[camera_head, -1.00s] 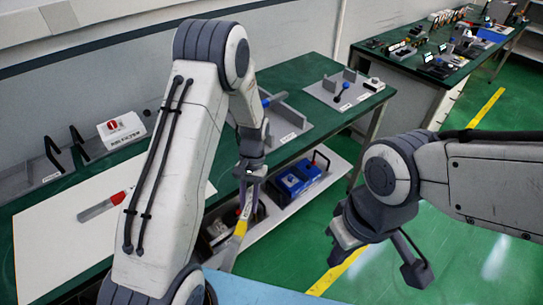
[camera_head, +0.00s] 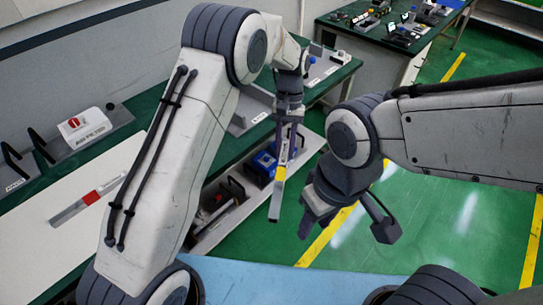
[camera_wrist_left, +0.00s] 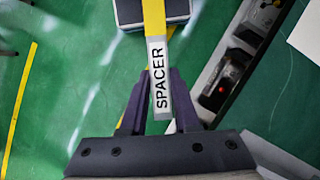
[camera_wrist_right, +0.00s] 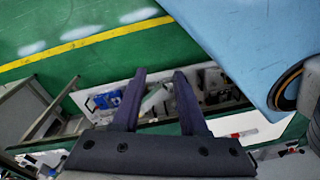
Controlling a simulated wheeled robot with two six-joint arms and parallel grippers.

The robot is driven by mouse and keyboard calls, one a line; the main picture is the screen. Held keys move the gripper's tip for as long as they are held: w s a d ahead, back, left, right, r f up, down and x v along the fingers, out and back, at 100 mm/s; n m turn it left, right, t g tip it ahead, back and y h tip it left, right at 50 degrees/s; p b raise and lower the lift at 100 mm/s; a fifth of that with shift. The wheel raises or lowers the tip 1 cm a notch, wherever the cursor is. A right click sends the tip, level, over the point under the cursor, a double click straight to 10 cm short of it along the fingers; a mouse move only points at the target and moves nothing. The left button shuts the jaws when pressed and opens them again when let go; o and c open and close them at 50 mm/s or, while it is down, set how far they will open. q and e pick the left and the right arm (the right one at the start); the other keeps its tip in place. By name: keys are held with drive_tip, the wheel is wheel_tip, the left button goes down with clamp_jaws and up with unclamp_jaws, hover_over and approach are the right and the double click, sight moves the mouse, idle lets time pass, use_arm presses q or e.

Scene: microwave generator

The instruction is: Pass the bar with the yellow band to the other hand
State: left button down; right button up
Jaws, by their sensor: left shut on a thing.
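The bar with the yellow band (camera_head: 280,174) hangs nearly upright below my left gripper (camera_head: 288,132). My left gripper is shut on the bar's upper, pale part. In the left wrist view the bar's pale end, marked SPACER (camera_wrist_left: 160,85), sits between the fingers, with the yellow band beyond it. My right gripper (camera_head: 308,220) is to the right of the bar's lower end, apart from it in the head view. In the right wrist view its two fingers (camera_wrist_right: 159,75) are spread, so it is open. A pale strip shows between them; I cannot tell what it is.
A bar with a red band (camera_head: 91,198) lies on the white board (camera_head: 40,235) on the left. A green bench (camera_head: 228,150) has a lower shelf (camera_head: 228,222) with blue items (camera_head: 264,160), behind the held bar. A second bench (camera_head: 345,28) stands farther back. Green floor lies open at right.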

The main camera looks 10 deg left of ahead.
drive_tip(key=shift+o, duration=1.2)
drive_tip(key=w+a+f+m+t, duration=0.1)
drive_tip(key=w+a+m, duration=0.1)
drive_tip(key=w, duration=0.5)
drive_tip(key=shift+a+h, duration=0.3)
drive_tip(key=shift+a, duration=0.05)
drive_tip(key=m+t, duration=0.2)
drive_tip(key=m, duration=0.1)
approach(278, 174)
drive_tip(key=shift+d+f, duration=0.1)
drive_tip(key=shift+f, duration=0.65)
drive_tip(key=x, duration=0.7)
drive_tip(key=shift+w+f, duration=0.15)
clamp_jaws()
use_arm(q)
drive_tip(key=c, duration=0.6)
unclamp_jaws()
